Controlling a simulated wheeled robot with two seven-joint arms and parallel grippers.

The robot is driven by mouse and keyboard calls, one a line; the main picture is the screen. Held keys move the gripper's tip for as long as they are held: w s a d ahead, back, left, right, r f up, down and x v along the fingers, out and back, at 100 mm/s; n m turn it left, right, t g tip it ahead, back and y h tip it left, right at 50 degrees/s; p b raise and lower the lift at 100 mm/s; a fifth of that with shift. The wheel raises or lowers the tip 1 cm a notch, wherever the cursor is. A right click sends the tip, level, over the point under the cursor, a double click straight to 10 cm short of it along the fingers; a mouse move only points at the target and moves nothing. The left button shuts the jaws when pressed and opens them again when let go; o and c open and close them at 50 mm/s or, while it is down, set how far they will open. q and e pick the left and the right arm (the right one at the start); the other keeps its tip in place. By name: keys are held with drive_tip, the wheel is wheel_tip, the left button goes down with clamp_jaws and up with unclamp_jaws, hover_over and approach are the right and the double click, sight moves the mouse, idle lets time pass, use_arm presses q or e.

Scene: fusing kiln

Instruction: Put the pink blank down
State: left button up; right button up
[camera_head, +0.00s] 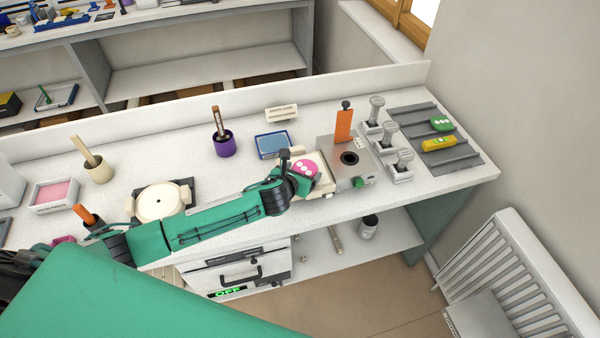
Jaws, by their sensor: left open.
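The pink blank (307,168), a round disc with pale dots, is at the cream pad (325,173) on the bench, left of a grey press-like device. My left gripper (301,181) is open at the blank's lower left edge and partly covers it. I cannot tell whether the fingers touch the blank or whether it lies flat on the pad. My right gripper is not in view.
A grey device (363,175) with a dark hole and an orange lever stands right of the pad. Several grey-handled stamps (400,168) are beyond it. A blue tray (272,145) and purple cup (225,145) are behind. A ribbed rack (465,155) holds green and yellow pieces.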

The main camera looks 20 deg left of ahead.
use_arm(q)
drive_tip(key=shift+r, duration=0.1)
drive_tip(key=b+v, duration=0.2)
drive_tip(key=v, duration=1)
